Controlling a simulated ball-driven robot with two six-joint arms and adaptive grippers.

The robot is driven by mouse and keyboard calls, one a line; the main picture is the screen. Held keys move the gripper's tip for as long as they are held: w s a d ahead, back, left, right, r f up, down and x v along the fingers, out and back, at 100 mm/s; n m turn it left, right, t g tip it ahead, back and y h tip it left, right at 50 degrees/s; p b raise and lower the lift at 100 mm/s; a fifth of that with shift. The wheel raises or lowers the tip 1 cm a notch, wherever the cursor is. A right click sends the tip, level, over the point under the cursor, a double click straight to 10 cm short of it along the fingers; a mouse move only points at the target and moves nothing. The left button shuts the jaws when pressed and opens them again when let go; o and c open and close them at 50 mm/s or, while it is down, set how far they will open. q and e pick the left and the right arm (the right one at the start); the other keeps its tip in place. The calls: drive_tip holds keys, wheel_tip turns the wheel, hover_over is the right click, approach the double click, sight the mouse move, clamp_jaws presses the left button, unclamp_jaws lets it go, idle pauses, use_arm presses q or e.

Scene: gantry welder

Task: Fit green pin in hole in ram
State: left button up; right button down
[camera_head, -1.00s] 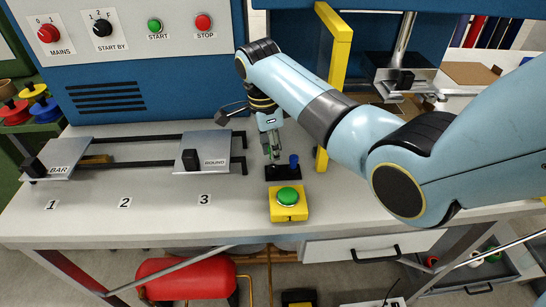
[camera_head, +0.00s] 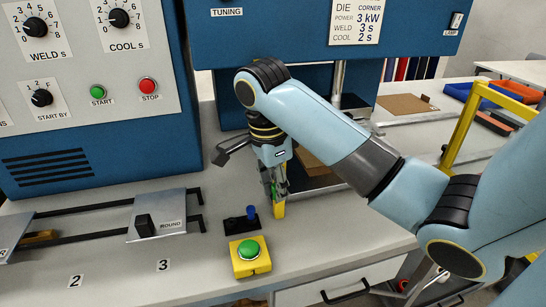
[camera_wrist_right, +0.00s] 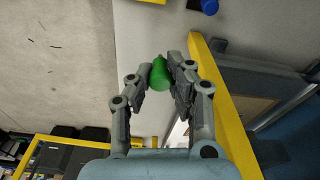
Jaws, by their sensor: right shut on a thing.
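The green pin (camera_wrist_right: 160,74) shows between the fingers of my right gripper (camera_wrist_right: 163,82) in the right wrist view. In the head view my right gripper (camera_head: 274,188) is shut on it, just right of the small black holder (camera_head: 243,224), in front of a yellow bar. The holder bears a blue pin (camera_head: 251,212). A bright metal shaft (camera_head: 338,82) of the welder, seemingly part of the ram, stands behind my right arm. The arm covers most of the parts below it, and I cannot make out the hole. My left gripper is not in view.
A yellow button box (camera_head: 250,257) with a green button stands in front of the holder. The ROUND slide block (camera_head: 157,216) is at left on its rails. A yellow bar (camera_wrist_right: 222,105) runs close beside my right gripper. The bench front is mostly clear.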

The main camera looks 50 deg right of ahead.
drive_tip(key=shift+r+p, duration=0.55)
drive_tip(key=shift+p, duration=0.1)
drive_tip(key=shift+r+p, duration=0.55)
drive_tip(key=shift+r, duration=0.25)
